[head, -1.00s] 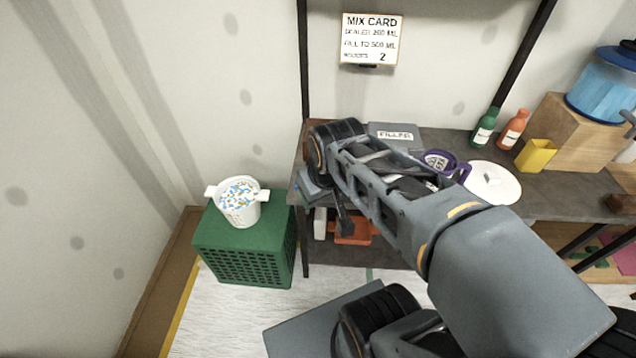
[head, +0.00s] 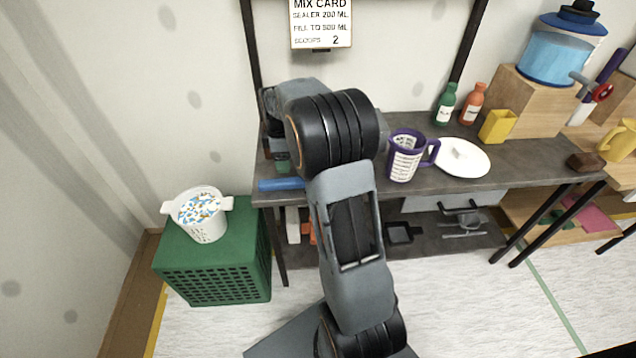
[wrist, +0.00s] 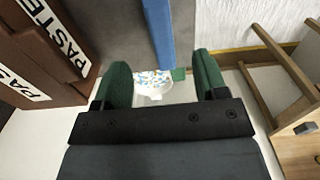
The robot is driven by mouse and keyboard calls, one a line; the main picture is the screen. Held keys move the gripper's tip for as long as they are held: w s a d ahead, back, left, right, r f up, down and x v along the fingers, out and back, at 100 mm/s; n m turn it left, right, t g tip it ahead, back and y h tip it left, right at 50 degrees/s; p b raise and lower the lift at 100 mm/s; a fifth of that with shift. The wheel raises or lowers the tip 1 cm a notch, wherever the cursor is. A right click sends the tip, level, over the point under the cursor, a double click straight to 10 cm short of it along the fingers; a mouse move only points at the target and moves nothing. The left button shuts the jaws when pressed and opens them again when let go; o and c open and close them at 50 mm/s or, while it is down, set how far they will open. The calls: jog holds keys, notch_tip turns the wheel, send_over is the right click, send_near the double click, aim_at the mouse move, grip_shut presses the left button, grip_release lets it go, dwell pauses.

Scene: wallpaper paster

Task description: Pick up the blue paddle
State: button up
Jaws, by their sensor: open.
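The blue paddle (head: 282,184) shows in the head view as a short blue bar at the left front edge of the grey bench, partly hidden by my arm. In the wrist view the blue paddle (wrist: 158,32) runs from the top edge down to between my finger tips. My gripper (wrist: 160,62) is open, with one green finger on each side of the paddle's near end. I cannot tell how much height separates them. In the head view my gripper is mostly hidden behind my arm.
A white bucket (head: 203,228) of coloured bits stands on a green crate (head: 217,285) left of the bench (head: 520,158). Brown PASTE boxes (wrist: 42,50) are close left in the wrist view. A purple-handled jug (head: 405,160) and white lid (head: 478,165) stand right of my arm.

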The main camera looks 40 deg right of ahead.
aim_at(286, 180)
notch_tip(286, 180, down, 10)
jog(key=shift+d+r, duration=0.1)
jog(key=shift+r, duration=0.05)
dwell(0.5)
jog(key=c, duration=1)
jog(key=shift+r, duration=0.1)
